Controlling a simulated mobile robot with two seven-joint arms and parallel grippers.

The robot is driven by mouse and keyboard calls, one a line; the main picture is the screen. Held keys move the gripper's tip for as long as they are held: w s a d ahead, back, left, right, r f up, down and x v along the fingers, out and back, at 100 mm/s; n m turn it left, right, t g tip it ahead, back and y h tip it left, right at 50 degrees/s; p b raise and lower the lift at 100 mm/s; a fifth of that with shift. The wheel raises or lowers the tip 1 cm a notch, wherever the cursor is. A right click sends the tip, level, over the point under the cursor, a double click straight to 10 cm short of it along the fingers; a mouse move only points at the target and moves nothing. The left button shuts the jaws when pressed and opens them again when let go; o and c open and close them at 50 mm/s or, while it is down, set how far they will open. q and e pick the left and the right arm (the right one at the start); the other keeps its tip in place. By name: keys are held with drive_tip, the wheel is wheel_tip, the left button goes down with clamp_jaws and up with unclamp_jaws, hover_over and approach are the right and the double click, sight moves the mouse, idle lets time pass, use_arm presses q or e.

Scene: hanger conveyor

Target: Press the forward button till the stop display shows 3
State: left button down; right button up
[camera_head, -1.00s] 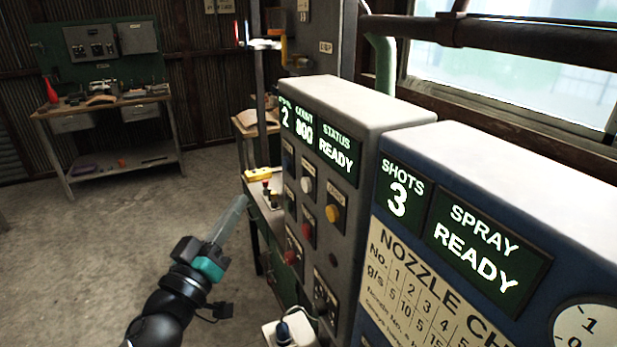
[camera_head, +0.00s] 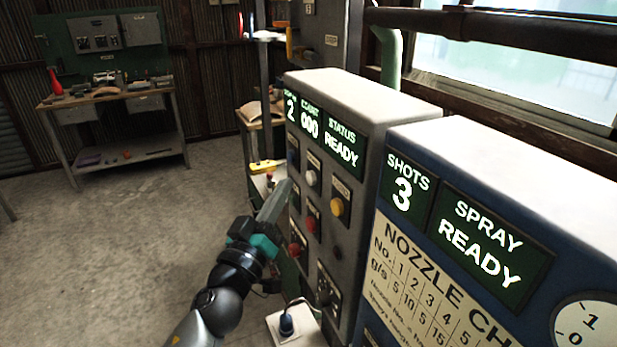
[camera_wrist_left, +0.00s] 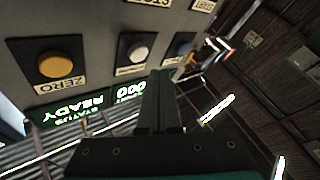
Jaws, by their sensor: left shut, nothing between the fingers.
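The grey control panel (camera_head: 365,105) has a stop display (camera_head: 291,108) reading 2, a count display reading 000 and a status display reading READY. Below them are a blue button (camera_head: 293,157), a white button (camera_head: 311,178) and a yellow button (camera_head: 337,207). In the wrist view the yellow button (camera_wrist_left: 55,64) is labelled ZERO; the labels by the white button (camera_wrist_left: 139,53) and blue button (camera_wrist_left: 180,50) are too small to read. My left gripper (camera_head: 287,184) is shut and empty, its tips close to the panel near these two; I see no clear contact. My right gripper is out of view.
Red buttons (camera_head: 294,249) sit lower on the panel. A blue spray cabinet (camera_head: 400,150) stands at the right, showing SHOTS 3 and SPRAY READY. A white socket box with a plug is below the panel. A workbench (camera_head: 110,97) stands far left; the floor between is clear.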

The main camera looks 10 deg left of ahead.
sight(310, 179)
use_arm(q)
drive_tip(key=shift+w+d, duration=0.4)
drive_tip(key=shift+d, duration=0.25)
drive_tip(key=shift+d, duration=0.1)
idle(1.6)
drive_tip(key=shift+w+d, duration=0.2)
drive_tip(key=shift+d, duration=0.05)
